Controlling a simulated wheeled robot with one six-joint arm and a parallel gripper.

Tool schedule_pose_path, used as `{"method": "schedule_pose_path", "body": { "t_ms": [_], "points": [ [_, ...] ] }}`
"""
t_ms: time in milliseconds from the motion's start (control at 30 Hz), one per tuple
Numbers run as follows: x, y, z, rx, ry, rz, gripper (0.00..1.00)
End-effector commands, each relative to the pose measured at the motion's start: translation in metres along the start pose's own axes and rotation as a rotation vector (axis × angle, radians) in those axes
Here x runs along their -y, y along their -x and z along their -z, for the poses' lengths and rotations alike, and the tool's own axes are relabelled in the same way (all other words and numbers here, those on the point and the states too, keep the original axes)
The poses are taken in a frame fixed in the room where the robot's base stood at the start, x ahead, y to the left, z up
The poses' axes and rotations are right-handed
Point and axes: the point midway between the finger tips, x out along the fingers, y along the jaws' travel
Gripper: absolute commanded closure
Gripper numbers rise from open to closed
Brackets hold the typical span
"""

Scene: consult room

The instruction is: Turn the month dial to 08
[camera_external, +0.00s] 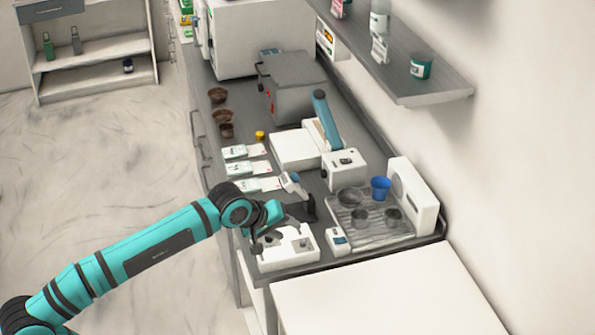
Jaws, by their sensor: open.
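A low white device (288,257) sits at the near end of the grey counter, with small dark and grey parts on its top. It may carry the month dial, but no dial numbers can be read at this size. My gripper (279,230) is open just above this device, and I see nothing held in it. My wrist and gripper hide part of the device's top and back. Whether a finger touches it, I cannot tell.
A small white meter (337,241) stands right of the device, then a grey rack (373,231) with cups, including a blue cup (381,188). Green-and-white packets (247,168) lie behind. A wall shelf (425,75) overhangs the right. The white table (385,295) in front is clear.

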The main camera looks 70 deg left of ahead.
Motion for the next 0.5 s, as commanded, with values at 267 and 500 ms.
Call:
{"method": "schedule_pose_path", "body": {
  "t_ms": [267, 500],
  "points": [
    [0.003, -0.018, 0.069, -0.009, 0.623, 0.353, 0.57],
    [0.013, -0.018, 0.125, -0.12, 1.132, 0.647, 0.57]
  ]
}}
